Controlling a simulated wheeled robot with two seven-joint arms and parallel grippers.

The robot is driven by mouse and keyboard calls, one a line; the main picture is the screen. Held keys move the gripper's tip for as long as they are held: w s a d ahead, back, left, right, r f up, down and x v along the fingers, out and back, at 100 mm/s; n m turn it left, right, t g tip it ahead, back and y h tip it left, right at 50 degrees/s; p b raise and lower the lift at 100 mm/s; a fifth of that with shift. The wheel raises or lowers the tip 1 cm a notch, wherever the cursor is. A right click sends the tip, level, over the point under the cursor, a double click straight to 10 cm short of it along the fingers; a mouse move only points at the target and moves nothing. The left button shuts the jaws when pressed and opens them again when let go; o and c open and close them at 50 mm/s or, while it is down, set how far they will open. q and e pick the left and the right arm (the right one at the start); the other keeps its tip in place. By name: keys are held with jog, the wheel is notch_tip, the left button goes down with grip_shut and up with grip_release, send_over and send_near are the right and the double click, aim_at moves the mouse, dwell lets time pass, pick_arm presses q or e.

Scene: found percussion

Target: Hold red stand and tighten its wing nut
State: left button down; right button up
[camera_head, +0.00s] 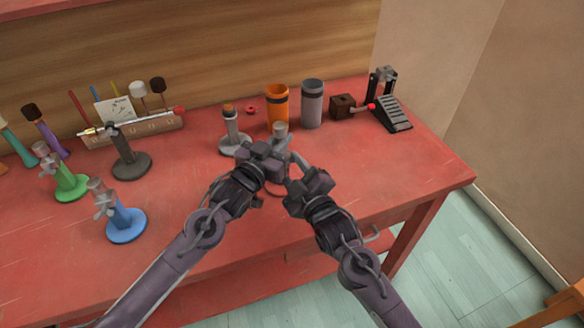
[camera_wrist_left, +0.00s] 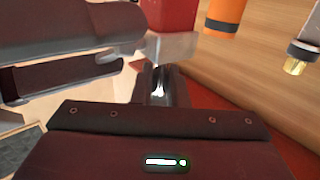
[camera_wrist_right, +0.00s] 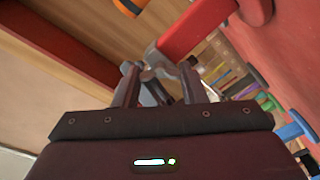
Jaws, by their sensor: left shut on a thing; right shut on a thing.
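The red stand stands between my grippers in the head view, mostly hidden by them. Its grey top (camera_head: 280,129) shows above them. In the left wrist view its red post (camera_wrist_left: 170,14) runs into a grey head (camera_wrist_left: 172,46) at the fingertips. In the right wrist view the red post (camera_wrist_right: 200,26) leads to the red base (camera_wrist_right: 256,10). My left gripper (camera_head: 270,150) is shut on the stand near its grey head. My right gripper (camera_head: 298,176) is shut on a small grey piece (camera_wrist_right: 154,72) that appears to be the wing nut; the fingers partly hide it.
A grey stand (camera_head: 233,140) is close behind on the left, with orange (camera_head: 277,105) and grey (camera_head: 312,105) cups behind. Blue (camera_head: 124,224), green (camera_head: 70,186) and dark (camera_head: 129,162) stands are to the left. The red table (camera_head: 400,170) is clear at front right.

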jog(key=shift+s+f+m, duration=0.1)
jog(key=shift+m, duration=2.05)
jog(key=shift+f+m, duration=0.1)
jog(key=shift+m, duration=2.05)
jog(key=shift+a, duration=0.1)
jog(key=o, duration=1)
jog(key=shift+r, duration=0.1)
jog(key=v, duration=1.2)
pick_arm(q)
jog(key=c, duration=1.4)
grip_release()
jog(key=shift+o, duration=0.2)
